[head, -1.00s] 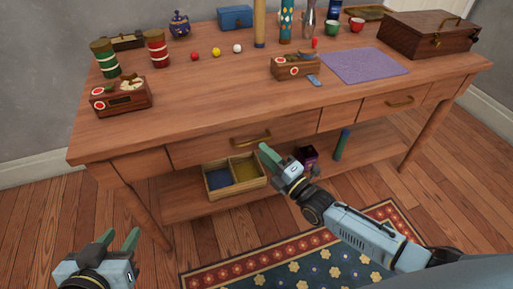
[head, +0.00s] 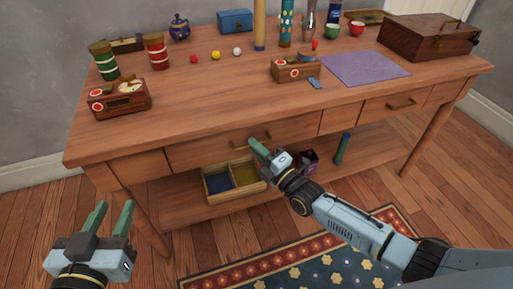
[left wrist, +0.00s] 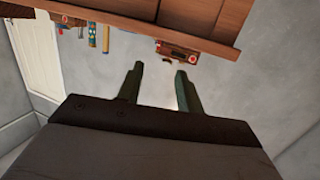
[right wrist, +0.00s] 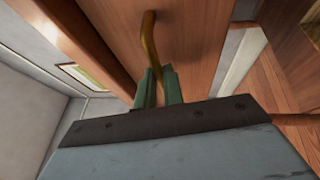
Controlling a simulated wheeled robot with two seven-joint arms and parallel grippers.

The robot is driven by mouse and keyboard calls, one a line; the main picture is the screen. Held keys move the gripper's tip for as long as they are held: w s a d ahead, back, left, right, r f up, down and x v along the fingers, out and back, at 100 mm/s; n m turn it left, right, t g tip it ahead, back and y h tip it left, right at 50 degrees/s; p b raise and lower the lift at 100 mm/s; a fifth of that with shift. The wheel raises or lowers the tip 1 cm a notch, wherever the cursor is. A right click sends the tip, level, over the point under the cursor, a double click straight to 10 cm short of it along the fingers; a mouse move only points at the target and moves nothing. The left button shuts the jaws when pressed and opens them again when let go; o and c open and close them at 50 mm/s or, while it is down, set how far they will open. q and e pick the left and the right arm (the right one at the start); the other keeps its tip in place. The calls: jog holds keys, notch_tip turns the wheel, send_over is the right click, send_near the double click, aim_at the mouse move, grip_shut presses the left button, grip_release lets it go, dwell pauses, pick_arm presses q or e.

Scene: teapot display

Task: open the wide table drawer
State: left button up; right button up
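The wide table drawer (head: 205,153) is in the table's front, left of centre, and its front looks flush with the table. Its curved brass handle (head: 242,142) also shows in the right wrist view (right wrist: 150,42). My right gripper (head: 255,145) is at the right end of this handle. In the right wrist view its fingers (right wrist: 160,80) are close together with the handle's end between them, and it looks shut on the handle. My left gripper (head: 111,210) is open and empty, low in front of the table's left side.
A narrower drawer (head: 395,104) with its own handle is on the right. An open two-part box (head: 233,190) and a green cylinder (head: 342,148) stand on the lower shelf. The tabletop (head: 205,90) holds several objects. A patterned rug (head: 300,262) lies on the floor in front.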

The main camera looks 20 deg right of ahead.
grip_shut()
